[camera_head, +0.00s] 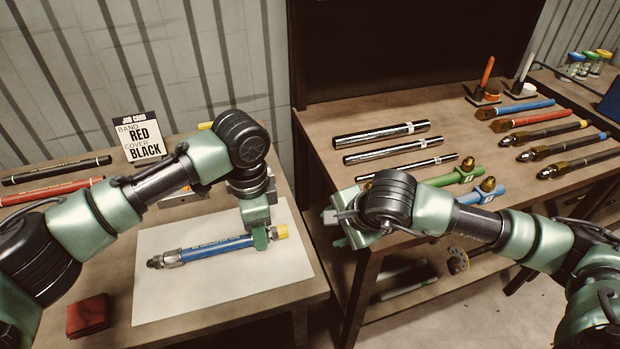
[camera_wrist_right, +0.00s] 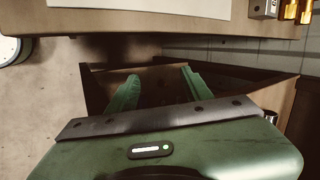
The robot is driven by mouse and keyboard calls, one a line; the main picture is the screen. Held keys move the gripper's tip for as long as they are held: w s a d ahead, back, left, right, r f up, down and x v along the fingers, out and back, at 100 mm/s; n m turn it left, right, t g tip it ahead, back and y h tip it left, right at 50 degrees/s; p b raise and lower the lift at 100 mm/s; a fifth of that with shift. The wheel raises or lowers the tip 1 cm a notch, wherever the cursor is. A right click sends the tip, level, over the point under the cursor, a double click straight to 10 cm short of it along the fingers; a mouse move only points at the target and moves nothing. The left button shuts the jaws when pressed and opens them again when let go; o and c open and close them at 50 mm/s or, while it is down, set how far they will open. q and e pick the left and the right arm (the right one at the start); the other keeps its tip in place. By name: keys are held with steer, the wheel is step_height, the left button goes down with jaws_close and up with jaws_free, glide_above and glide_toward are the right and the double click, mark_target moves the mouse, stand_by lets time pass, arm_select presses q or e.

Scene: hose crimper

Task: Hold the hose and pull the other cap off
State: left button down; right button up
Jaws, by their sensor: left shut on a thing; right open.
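A blue hose (camera_head: 215,248) lies on a white mat (camera_head: 190,296) on the left table. Its left end shows a bare metal fitting (camera_head: 165,260). A yellow cap (camera_head: 279,231) sits on its right end. My left gripper (camera_head: 259,238) is shut on the hose from above, just left of the yellow cap. My right gripper (camera_head: 343,228) is open and empty at the gap between the two tables, right of the cap and apart from it. Its two green fingers (camera_wrist_right: 160,88) are spread in the right wrist view, with nothing between them.
A job card (camera_head: 140,138) reads band red, cover black. Black and red hoses (camera_head: 55,170) lie behind my left arm. A red block (camera_head: 88,315) lies at the front left. The right table (camera_head: 450,130) holds metal rods, fittings and several capped hoses.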

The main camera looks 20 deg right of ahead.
steer(key=w+d+r+m+t+y, duration=0.1)
steer(key=w+d+r+t, duration=0.15)
steer(key=w+r, duration=1.15)
steer(key=m+g+y, duration=0.1)
steer(key=g+y, duration=0.1)
steer(key=g, duration=0.7)
glide_toward(289, 233)
steer(key=x, duration=0.4)
steer(key=a+x, duration=0.1)
steer(key=x, duration=0.2)
steer(key=shift+s+r, duration=0.15)
steer(key=shift+r, duration=0.2)
steer(key=c, duration=1.1)
